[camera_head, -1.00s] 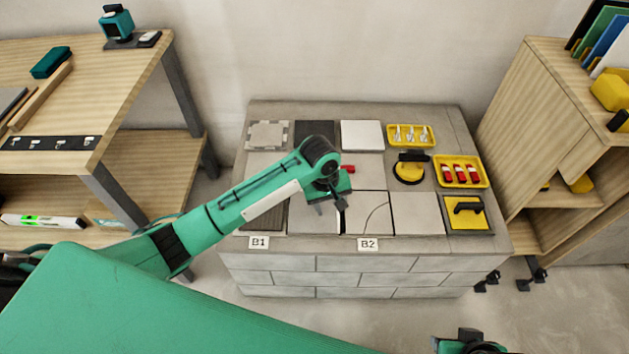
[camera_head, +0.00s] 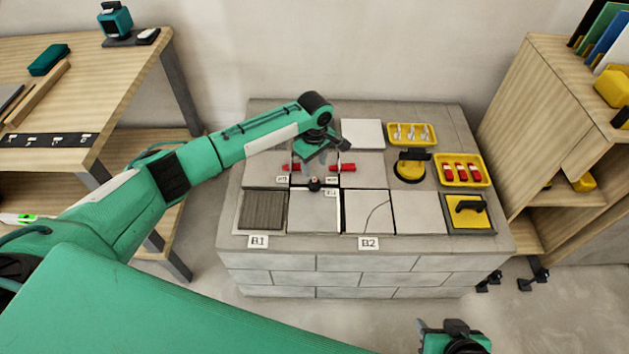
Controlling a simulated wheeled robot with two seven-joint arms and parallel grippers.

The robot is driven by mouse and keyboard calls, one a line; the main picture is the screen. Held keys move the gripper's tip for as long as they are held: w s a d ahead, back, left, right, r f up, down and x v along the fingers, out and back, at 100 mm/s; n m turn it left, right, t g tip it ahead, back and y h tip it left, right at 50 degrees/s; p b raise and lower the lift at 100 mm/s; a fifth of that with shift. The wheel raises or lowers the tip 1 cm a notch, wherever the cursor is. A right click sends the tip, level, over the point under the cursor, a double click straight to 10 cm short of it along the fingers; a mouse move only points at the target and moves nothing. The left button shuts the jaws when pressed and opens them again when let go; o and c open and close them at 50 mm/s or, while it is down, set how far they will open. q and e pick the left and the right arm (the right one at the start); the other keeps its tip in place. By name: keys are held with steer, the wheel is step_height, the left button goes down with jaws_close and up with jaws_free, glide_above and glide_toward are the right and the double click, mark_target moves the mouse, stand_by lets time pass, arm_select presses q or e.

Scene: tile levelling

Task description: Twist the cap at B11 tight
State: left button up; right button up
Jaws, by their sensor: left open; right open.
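Red levelling pieces sit at the joints between the grey tiles: a left one (camera_head: 291,167) and a right one (camera_head: 342,168). A darker cap with some red (camera_head: 314,184) stands at the tile crossing nearer me. Small white tags lie by them, a left tag (camera_head: 282,179) and a lower tag (camera_head: 330,192); their print is too small to tell which reads B11. My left gripper (camera_head: 322,156) is open above the tiles, just behind the dark cap, between the red pieces, apparently holding nothing. My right gripper (camera_head: 455,338) is open at the bottom edge, far from the tiles.
A yellow tray of red pieces (camera_head: 484,170), a tray of pale clips (camera_head: 431,134), a yellow suction cup (camera_head: 409,172) and a yellow float (camera_head: 463,207) lie on the right of the block. Tags B1 (camera_head: 258,242) and B2 (camera_head: 369,243) mark its front edge.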

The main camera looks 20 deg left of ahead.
mark_target(314, 179)
arm_select(q)
step_height(314, 179, down, 6)
steer(key=shift+b, duration=0.65)
steer(key=shift+f, duration=0.8)
arm_select(e)
steer(key=shift+w+a+f+t+y, duration=0.1)
steer(key=shift+w+a+t+y, duration=0.3)
steer(key=shift+a, duration=0.25)
steer(key=shift+w+a+f+t+y, duration=0.1)
steer(key=shift+w+a+t+y, duration=0.15)
steer(key=shift+a+t, duration=0.3)
steer(key=shift+w+a+f+t+y, duration=0.1)
steer(key=shift+w+a+t+y, duration=0.25)
steer(key=shift+a, duration=0.4)
